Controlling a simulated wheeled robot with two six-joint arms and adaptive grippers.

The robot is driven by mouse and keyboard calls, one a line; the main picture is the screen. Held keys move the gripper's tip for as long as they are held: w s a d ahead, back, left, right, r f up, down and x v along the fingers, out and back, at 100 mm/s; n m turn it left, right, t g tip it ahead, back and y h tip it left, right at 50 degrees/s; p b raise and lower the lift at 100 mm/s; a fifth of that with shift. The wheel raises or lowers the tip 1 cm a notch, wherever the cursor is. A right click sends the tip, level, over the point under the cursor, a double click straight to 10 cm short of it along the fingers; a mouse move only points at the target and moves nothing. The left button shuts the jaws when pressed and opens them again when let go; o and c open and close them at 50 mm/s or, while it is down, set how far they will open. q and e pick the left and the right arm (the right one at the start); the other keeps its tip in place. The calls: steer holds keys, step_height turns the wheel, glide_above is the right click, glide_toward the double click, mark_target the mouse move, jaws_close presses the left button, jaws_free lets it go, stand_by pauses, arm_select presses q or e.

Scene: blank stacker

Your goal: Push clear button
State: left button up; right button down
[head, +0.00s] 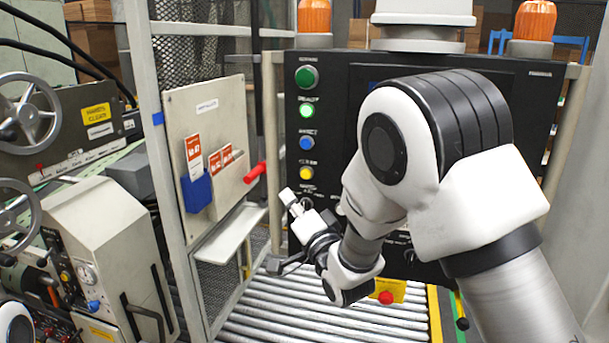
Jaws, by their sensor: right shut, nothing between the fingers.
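The black control panel (333,110) carries a column of buttons on its left side. From the top these are a dark green button (307,77), a lit green one (307,111), a blue one (307,143) and a yellow one (306,173). The small labels are too blurred to read surely, so I cannot tell which is the clear button. My right gripper (291,201) is shut and empty, just below and left of the yellow button; contact with the panel cannot be told. My right arm hides the panel's middle and lower right. My left gripper is not in view.
A roller conveyor (290,318) runs below the panel. A red button on a yellow box (392,291) sits low behind my arm. Left of the panel stand a board with a red handle (255,172), a blue card holder (196,193) and a machine with handwheels (28,113).

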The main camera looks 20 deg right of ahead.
mark_target(306, 173)
steer(key=shift+w+d, duration=0.1)
steer(key=shift+w+d+p, duration=0.2)
steer(key=shift+w+d, duration=0.6)
steer(key=shift+w, duration=0.35)
steer(key=shift+w+d+p, duration=0.15)
steer(key=shift+w+d, duration=0.65)
steer(key=shift+w, duration=0.4)
steer(key=shift+w+d+p, duration=0.2)
steer(key=shift+w+d, duration=0.6)
steer(key=shift+w, duration=0.35)
steer(key=shift+w+d, duration=0.3)
